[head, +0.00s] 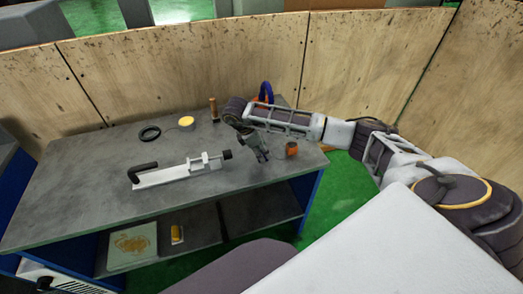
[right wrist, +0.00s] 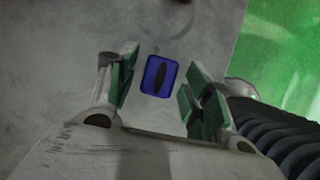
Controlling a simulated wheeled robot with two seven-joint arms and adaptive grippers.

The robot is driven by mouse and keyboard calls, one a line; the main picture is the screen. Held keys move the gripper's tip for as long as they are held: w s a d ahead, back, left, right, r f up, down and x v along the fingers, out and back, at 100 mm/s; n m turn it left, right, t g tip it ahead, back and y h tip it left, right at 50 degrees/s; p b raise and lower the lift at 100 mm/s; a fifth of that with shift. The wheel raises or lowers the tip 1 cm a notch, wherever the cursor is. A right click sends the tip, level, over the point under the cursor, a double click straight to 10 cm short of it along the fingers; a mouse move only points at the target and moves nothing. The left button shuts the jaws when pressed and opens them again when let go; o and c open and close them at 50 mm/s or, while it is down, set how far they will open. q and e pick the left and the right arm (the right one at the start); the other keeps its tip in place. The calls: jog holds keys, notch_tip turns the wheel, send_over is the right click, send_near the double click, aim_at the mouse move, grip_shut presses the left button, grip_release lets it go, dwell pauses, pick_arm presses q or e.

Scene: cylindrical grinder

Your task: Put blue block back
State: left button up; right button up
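The blue block (right wrist: 160,76) shows in the right wrist view as a small blue square with a dark oval on it, against the grey table top. My right gripper (right wrist: 160,88) is open, with green-padded fingers on either side of the block and gaps between. In the head view my right gripper (head: 261,154) points down over the right part of the grey table (head: 80,200). I cannot make out the block there. My left gripper is not in view.
An orange cylinder (head: 292,149) stands just right of the gripper. A white fixture with a black handle (head: 180,172) lies left of it. A black ring (head: 149,133), a yellow disc (head: 186,121) and a blue arched thing (head: 266,91) are farther back. The table's front left is clear.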

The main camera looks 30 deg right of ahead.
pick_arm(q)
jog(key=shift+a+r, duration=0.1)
pick_arm(e)
jog(key=shift+r, duration=0.1)
jog(key=shift+r, duration=0.15)
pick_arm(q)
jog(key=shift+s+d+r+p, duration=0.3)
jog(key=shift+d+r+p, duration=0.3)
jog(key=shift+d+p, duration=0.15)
pick_arm(e)
jog(key=v, duration=1.2)
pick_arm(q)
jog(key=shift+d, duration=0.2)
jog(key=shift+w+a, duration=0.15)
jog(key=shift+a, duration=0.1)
